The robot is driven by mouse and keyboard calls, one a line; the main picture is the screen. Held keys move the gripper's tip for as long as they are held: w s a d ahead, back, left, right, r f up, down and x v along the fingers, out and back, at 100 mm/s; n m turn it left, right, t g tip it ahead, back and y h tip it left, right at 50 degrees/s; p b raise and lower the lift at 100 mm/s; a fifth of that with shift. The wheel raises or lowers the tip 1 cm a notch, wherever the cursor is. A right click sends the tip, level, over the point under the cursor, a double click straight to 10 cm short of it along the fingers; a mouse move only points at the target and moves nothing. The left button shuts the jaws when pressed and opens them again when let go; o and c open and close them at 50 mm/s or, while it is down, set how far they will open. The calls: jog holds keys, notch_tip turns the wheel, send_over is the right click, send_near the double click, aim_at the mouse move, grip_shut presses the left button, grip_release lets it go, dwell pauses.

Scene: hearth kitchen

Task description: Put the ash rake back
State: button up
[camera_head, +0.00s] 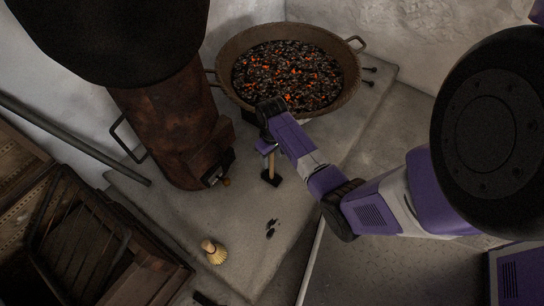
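The ash rake (272,162) has a pale wooden handle and a dark, flat head (271,179). My gripper (266,147) appears shut on the upper part of its handle. The rake hangs near upright, head down, over the stone hearth slab (190,215). Whether the head touches the slab is hard to tell. My wrist hides the top of the handle and most of my fingers.
A wide pan of glowing coals (234,50) stands behind my gripper. A rusty stove (172,125) with a dark hood is to the left. A small brush (215,252) and dark scraps (271,228) lie on the slab. A wooden crate (75,240) is at lower left.

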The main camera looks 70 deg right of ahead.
jog(key=shift+r, duration=0.1)
notch_tip(320, 180, up, 12)
jog(key=p, duration=0.5)
jog(key=shift+r, duration=0.1)
dwell(0.5)
